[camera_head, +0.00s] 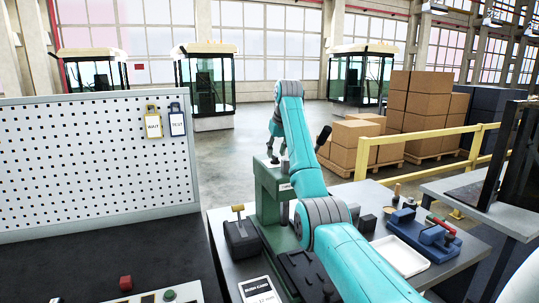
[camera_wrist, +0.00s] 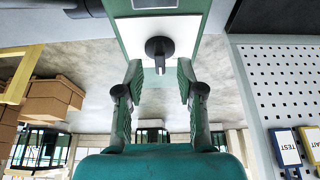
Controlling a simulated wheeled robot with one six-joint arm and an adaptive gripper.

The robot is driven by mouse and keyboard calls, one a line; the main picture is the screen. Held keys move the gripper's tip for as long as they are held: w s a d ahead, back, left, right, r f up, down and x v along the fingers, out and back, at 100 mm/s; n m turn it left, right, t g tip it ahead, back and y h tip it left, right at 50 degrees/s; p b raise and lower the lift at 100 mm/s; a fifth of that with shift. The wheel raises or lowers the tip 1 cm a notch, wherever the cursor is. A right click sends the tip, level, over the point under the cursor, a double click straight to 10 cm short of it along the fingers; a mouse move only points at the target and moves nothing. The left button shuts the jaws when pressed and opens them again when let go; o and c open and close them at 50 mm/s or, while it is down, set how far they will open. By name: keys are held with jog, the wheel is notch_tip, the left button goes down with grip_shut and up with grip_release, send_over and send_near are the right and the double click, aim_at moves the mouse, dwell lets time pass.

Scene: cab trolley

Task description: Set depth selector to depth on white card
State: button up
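A round dark knob with a pointer (camera_wrist: 160,48), apparently the depth selector, is mounted on a white plate (camera_wrist: 128,34) on a green machine. The machine (camera_head: 272,193) also shows in the head view. My gripper (camera_wrist: 159,72) is open, its two fingers apart on either side of the knob's line, with the knob just beyond the tips. No contact shows. In the head view my gripper (camera_head: 275,138) is small at the machine's top, and the knob cannot be made out. A white card (camera_head: 259,291) lies on the bench at the bottom; its small print is hard to read.
A pegboard (camera_head: 95,160) with yellow and blue tags stands at left. A black box with a lever (camera_head: 241,238) sits beside the machine. A white tray (camera_head: 400,257) and a blue vise (camera_head: 437,238) are at right. A yellow rail (camera_head: 430,134) runs behind.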

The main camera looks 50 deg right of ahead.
jog(key=shift+x, duration=0.9)
grip_shut()
jog(key=shift+m, duration=0.4)
jog(key=m+g+h, duration=0.1)
jog(key=m, duration=0.2)
jog(key=shift+w+a+m, duration=0.1)
jog(key=shift+m, duration=0.2)
jog(key=shift+m+g+h, duration=0.5)
jog(key=shift+m+g, duration=0.4)
jog(key=shift+m, duration=1.4)
